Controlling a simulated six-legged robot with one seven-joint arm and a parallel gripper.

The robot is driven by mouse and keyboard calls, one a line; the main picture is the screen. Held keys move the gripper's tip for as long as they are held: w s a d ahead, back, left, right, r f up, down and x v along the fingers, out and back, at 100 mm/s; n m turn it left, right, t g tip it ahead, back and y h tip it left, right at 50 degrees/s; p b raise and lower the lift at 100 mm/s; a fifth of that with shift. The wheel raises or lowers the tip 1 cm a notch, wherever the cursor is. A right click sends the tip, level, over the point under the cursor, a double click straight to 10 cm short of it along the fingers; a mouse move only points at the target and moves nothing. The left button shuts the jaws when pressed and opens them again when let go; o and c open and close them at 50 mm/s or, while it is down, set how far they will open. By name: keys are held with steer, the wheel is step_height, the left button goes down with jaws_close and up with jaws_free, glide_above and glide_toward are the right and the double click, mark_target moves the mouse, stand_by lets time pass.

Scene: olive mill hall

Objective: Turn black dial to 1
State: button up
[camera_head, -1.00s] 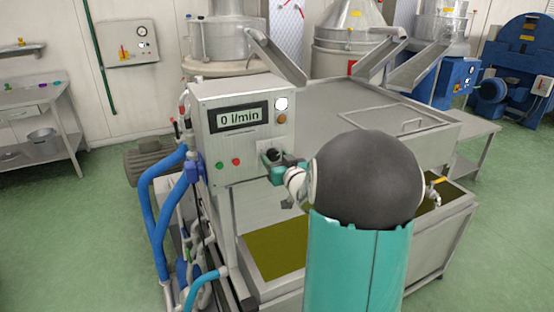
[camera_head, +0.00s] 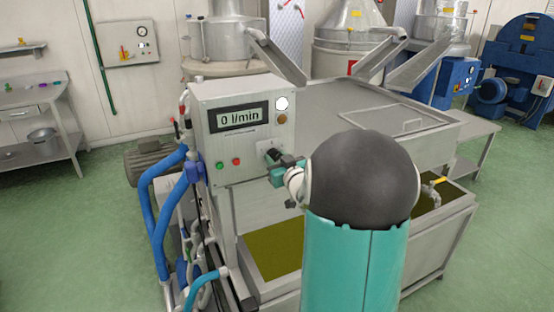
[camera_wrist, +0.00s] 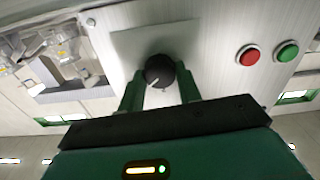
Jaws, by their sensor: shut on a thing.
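The black dial (camera_wrist: 160,71) sits on a pale plate on the control box face. In the wrist view it has a white pointer line toward its lower part; I cannot read any scale numbers around it. My gripper (camera_wrist: 159,84) has its two green fingers on either side of the dial and is shut on it. In the head view my gripper (camera_head: 274,156) is at the lower right of the box face and partly hides the dial (camera_head: 268,151). The display (camera_head: 239,118) above reads "0 l/min".
A red button (camera_wrist: 248,54) and a green button (camera_wrist: 287,51) sit beside the dial plate. A white round lamp (camera_head: 282,104) and an orange-brown button (camera_head: 281,118) are at the box's upper right. Blue hoses (camera_head: 150,220) run down the left. A steel tank stands behind.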

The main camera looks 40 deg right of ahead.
steer(key=n, duration=1)
steer(key=shift+n, duration=0.3)
steer(key=n, duration=0.3)
steer(key=shift+f+n, duration=0.1)
steer(key=shift+n, duration=0.2)
steer(key=n, duration=0.4)
steer(key=shift+n, duration=1.9)
steer(key=o, duration=1)
steer(key=shift+s, duration=0.1)
steer(key=v, duration=1.3)
steer(key=shift+s+a, duration=0.2)
steer(key=shift+s, duration=0.1)
